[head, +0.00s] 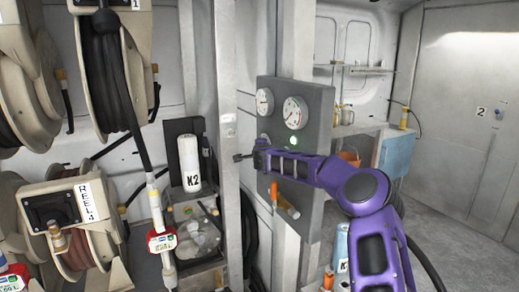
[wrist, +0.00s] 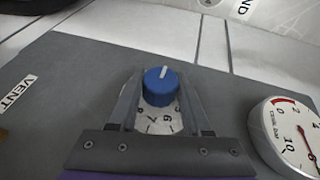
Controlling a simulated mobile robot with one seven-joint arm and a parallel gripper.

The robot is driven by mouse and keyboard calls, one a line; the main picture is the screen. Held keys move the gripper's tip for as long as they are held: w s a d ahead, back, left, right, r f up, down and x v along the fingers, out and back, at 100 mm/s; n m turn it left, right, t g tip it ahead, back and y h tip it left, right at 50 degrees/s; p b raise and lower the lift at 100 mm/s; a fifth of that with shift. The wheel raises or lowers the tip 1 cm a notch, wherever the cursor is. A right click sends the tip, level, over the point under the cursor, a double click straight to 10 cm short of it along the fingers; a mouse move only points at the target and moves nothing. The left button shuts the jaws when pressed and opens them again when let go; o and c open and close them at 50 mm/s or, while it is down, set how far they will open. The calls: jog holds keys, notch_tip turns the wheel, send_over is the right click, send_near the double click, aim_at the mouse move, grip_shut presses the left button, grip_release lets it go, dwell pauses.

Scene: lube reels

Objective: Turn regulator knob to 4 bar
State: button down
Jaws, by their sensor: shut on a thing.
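The regulator knob (wrist: 160,88) is blue with a white pointer mark, which points up and slightly right in the wrist view. It sits over a white dial (wrist: 160,121) with dark numbers, partly covered by the knob and my fingers. My gripper (wrist: 161,92) has one finger on each side of the knob and is shut on it. A gauge (wrist: 287,136) with a red needle shows at the right of the wrist view.
Two round gauges, a left one (head: 265,102) and a right one (head: 294,113), and a green light (head: 294,141) are on the panel. An orange-handled valve (head: 285,203) hangs below my forearm. A metal post (head: 229,130) stands just left of my gripper. Hose reels (head: 85,220) fill the left.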

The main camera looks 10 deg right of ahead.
jog(key=shift+f+t+b, duration=0.15)
jog(key=shift+t+b, duration=0.25)
jog(key=shift+b, duration=0.1)
jog(key=shift+d+m+t, duration=0.1)
jog(key=shift+m+t, duration=0.4)
jog(key=shift+t, duration=0.3)
jog(key=shift+r, duration=0.2)
jog(key=shift+c, duration=1.8)
grip_release()
jog(key=shift+s, duration=0.1)
jog(key=s+a, duration=0.1)
jog(key=s, duration=1.6)
jog(key=shift+a+f, duration=0.15)
jog(key=shift+a, duration=0.1)
jog(key=shift+s, duration=0.1)
